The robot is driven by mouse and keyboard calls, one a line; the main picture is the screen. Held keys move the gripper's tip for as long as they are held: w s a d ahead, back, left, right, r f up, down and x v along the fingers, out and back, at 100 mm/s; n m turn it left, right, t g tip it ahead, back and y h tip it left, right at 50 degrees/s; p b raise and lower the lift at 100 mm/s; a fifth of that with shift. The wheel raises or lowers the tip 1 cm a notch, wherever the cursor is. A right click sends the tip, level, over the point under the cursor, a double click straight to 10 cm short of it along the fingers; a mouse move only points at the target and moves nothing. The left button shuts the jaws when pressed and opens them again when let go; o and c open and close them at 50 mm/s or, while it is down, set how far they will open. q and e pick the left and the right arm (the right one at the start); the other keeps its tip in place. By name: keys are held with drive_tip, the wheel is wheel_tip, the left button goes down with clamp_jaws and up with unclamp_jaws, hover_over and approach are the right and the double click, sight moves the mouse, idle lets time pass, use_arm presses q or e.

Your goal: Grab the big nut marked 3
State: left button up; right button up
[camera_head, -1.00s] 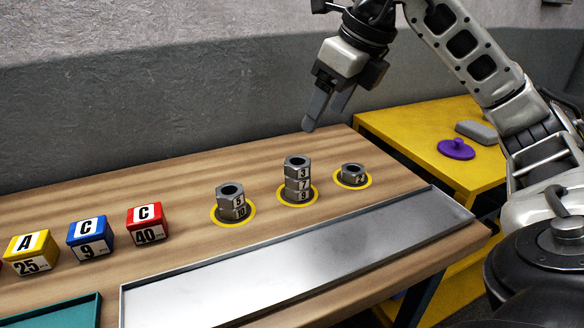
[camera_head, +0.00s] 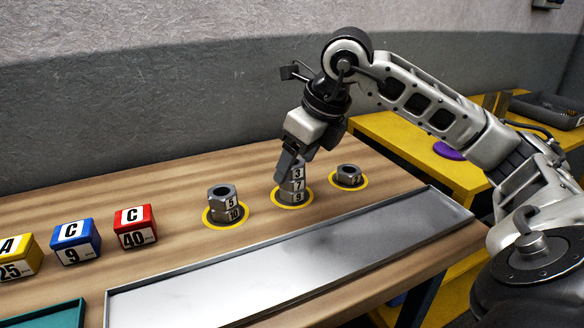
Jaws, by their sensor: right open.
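The nut marked 3 (camera_head: 298,173) is a grey metal hex nut at the top of a stack. Below it sit the nut marked 7 (camera_head: 297,185) and the nut marked 9 (camera_head: 297,197), inside a yellow ring on the wooden table. My right gripper (camera_head: 288,165) points down at the top of this stack, and its fingers cover the left and upper part of nut 3. It is open; whether a finger touches the nut cannot be told. My left gripper is not in view.
Nuts marked 5 (camera_head: 222,194) and 10 (camera_head: 233,213) are stacked to the left. A single nut (camera_head: 348,175) sits close on the right. A metal tray (camera_head: 290,250) lies in front. Yellow, blue and red (camera_head: 135,227) cubes stand at the left.

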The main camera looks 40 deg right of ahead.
drive_tip(key=c, duration=1.2)
drive_tip(key=shift+r, duration=0.1)
